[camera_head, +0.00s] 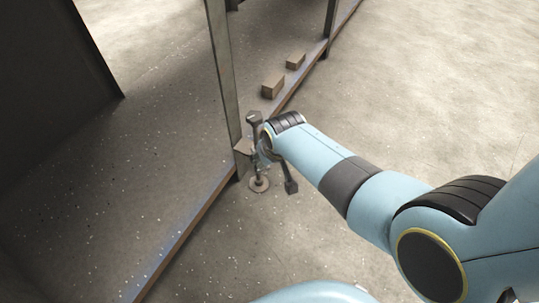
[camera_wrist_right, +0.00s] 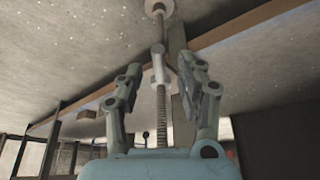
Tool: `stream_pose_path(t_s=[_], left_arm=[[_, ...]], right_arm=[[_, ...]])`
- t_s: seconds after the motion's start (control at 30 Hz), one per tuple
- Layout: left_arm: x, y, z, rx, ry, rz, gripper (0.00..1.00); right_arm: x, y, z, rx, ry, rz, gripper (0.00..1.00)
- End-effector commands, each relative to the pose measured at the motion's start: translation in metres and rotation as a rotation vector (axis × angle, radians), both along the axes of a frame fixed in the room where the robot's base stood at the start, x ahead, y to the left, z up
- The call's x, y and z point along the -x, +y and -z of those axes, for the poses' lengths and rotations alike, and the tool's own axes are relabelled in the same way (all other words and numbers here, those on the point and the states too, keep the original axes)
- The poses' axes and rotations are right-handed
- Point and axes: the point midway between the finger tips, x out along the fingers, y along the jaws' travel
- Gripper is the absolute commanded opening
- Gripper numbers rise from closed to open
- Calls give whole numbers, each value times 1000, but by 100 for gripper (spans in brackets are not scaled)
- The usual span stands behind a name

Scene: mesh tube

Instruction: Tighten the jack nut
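The jack stands at the foot of the metal post, its round base (camera_head: 259,184) on the floor. In the wrist view its threaded rod (camera_wrist_right: 161,105) runs between my fingers. A pale collar, which looks like the nut (camera_wrist_right: 160,76), sits on the rod. My right gripper (camera_head: 263,151) is at the jack's upper part; in the wrist view the gripper (camera_wrist_right: 162,72) is open, with a finger on each side of the rod and gaps beside it. In the head view the gripper hides much of the jack. My left gripper is not in view.
A metal post (camera_head: 225,85) rises beside the jack. Two small wooden blocks (camera_head: 272,87) (camera_head: 295,61) lie farther back. The floor to the right is clear.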

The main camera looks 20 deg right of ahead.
Motion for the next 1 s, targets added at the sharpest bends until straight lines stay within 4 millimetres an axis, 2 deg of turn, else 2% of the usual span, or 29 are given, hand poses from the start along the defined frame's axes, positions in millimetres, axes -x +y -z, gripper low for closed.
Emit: stream_pose_path(t_s=[0.2,0.4,1.0], left_arm=[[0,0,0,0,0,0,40],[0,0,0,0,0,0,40],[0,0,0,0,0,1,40]], right_arm=[[12,-1,-29,0,-2,1,38],[20,-1,-46,-1,0,1,38],[22,-1,-48,-1,3,1,38]])
